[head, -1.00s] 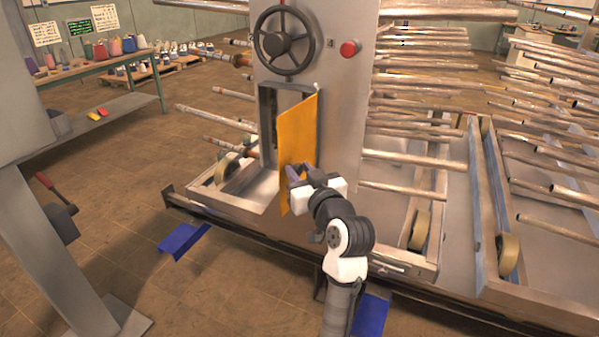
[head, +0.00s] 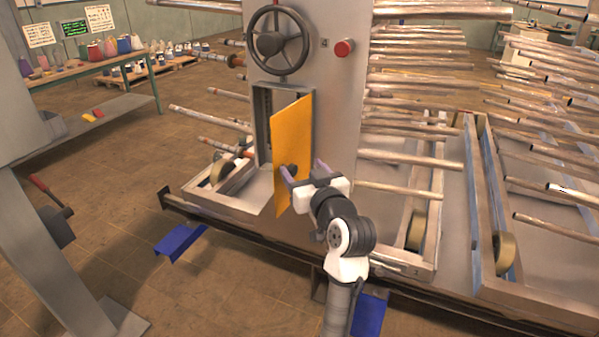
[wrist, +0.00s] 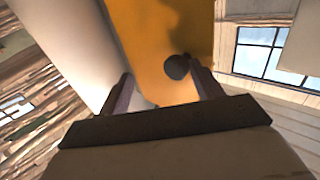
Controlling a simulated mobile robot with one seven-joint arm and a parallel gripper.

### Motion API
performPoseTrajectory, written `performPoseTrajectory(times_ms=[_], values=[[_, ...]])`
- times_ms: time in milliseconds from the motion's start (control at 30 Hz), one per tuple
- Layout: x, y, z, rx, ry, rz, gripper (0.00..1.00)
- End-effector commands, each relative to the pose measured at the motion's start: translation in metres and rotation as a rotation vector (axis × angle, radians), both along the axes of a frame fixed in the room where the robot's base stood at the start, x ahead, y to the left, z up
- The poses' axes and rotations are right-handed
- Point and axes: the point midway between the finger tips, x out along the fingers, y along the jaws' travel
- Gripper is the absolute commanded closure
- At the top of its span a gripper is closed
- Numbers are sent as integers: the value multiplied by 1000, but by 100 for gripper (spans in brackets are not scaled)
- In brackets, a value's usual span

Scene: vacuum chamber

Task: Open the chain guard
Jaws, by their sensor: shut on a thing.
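The chain guard (head: 292,135) is an orange panel hinged on the grey column, standing swung out from its recess. Its dark round knob (head: 291,169) is low on the panel. My gripper (head: 303,168) is at the guard's lower part, shut on it, with its fingers spread to either side. In the wrist view my gripper (wrist: 165,88) has the orange guard (wrist: 160,35) between its fingers. The knob (wrist: 177,67) shows there close to the right finger. The exact contact is hard to see.
The grey column (head: 340,90) carries a handwheel (head: 278,40) and a red button (head: 343,48). Long metal bars stick out on both sides. A low metal frame edge (head: 230,228) runs along the floor in front. Free floor lies to the left.

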Motion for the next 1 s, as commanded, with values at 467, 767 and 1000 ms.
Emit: performPoseTrajectory(times_ms=[467,767,1000], values=[[-3,-16,1,3,-5,-23,52],[-14,-32,1,3,-4,-18,52],[-23,-44,0,2,-2,-12,52]])
